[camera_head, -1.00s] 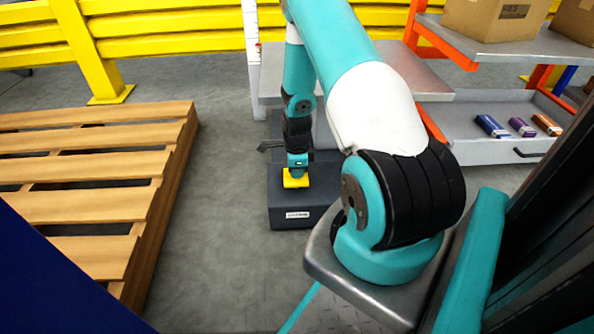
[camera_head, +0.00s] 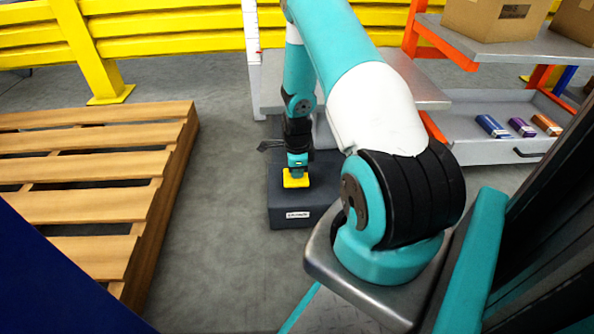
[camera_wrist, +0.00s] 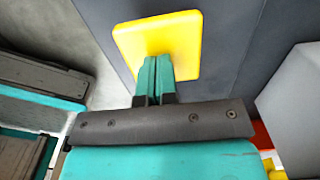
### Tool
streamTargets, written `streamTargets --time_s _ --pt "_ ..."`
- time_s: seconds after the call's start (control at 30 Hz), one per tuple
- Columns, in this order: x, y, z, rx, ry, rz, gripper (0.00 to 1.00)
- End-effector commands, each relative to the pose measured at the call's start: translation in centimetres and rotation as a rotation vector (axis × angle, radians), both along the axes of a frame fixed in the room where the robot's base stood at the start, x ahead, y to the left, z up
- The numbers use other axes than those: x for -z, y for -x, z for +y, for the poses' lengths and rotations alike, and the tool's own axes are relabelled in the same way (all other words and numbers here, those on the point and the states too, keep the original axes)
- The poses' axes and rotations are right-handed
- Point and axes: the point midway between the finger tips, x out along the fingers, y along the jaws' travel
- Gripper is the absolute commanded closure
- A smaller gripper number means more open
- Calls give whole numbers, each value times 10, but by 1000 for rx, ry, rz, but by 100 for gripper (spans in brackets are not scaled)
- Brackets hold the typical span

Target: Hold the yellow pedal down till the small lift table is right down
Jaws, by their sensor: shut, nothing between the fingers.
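The yellow pedal (camera_head: 296,182) sits on a dark grey box-like base (camera_head: 290,207) on the floor. My gripper (camera_head: 297,168) is shut, points down and has its fingertips against the pedal's top. In the wrist view the closed fingertips (camera_wrist: 156,66) meet the yellow pad (camera_wrist: 180,34), with nothing between them. The small lift table (camera_head: 415,82) is a grey metal top behind my arm, which hides its middle. It still stands above the floor. A white upright scale (camera_head: 251,50) stands at its left edge.
A wooden pallet (camera_head: 90,205) lies on the left, with clear floor between it and the pedal base. A yellow barrier (camera_head: 180,30) runs behind. On the right, an orange-framed rack holds boxes (camera_head: 495,20) above a grey drawer (camera_head: 465,150) with several small coloured items.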

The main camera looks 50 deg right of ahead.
Motion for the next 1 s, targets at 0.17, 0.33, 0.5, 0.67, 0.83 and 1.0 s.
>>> streamTargets --time_s 0.17,0.33,0.5,0.67,0.83,1.0 --pt "6 -1 0 -2 3 -5 100" --pt "6 -1 0 -2 3 -5 100" --pt "6 -1 0 -2 3 -5 100" --pt "6 -1 0 -2 3 -5 100" --pt "5 -1 0 -2 3 -4 100" --pt "-12 -1 -1 -1 3 -4 100"
